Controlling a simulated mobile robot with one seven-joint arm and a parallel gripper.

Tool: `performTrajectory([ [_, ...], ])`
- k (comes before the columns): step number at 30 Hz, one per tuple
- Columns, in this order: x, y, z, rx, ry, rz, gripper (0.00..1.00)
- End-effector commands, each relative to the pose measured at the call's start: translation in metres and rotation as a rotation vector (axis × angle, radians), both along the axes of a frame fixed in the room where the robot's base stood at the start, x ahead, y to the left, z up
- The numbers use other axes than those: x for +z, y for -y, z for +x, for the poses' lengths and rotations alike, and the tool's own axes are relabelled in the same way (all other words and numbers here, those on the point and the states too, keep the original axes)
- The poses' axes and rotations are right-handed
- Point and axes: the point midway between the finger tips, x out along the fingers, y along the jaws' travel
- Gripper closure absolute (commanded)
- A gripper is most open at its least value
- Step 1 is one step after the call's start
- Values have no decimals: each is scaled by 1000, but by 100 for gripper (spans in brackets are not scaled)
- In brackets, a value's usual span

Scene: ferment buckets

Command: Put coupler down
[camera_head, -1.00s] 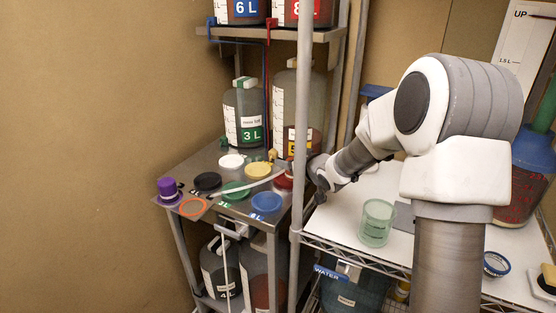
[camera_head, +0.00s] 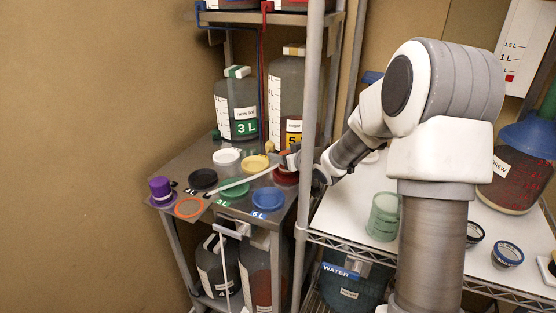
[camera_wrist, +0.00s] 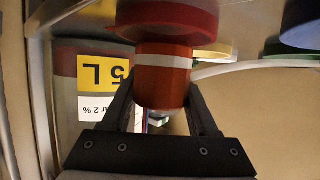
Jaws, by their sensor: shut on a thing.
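The coupler (camera_wrist: 160,78) is an orange-red cylinder with a white band, in the wrist view. My gripper (camera_wrist: 158,98) is shut on it, one finger on each side. The wrist view is upside down, and a wider dark red round piece (camera_wrist: 168,16) lies at the coupler's other end. In the head view my gripper (camera_head: 299,160) is at the right edge of the metal table, behind the shelf post. The coupler shows there only as a small reddish patch (camera_head: 291,160) above a red disc (camera_head: 285,176). I cannot tell whether coupler and disc touch.
The metal table (camera_head: 238,192) holds a purple coupler (camera_head: 160,188) and white, yellow, black, green and blue discs. A pale hose (camera_head: 245,184) crosses it. The 5 L bottle (camera_head: 289,95) stands close behind my gripper. The shelf post (camera_head: 311,120) is close in front.

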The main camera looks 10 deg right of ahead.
Motion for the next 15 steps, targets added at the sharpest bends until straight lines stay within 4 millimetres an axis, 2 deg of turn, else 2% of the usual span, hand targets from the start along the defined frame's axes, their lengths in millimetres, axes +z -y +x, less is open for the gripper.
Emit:
performTrajectory([
  [1,-8,4,-2,-2,0,0,100],
  [3,-11,7,-3,-1,0,0,100],
  [15,-14,7,-4,1,1,0,100],
])
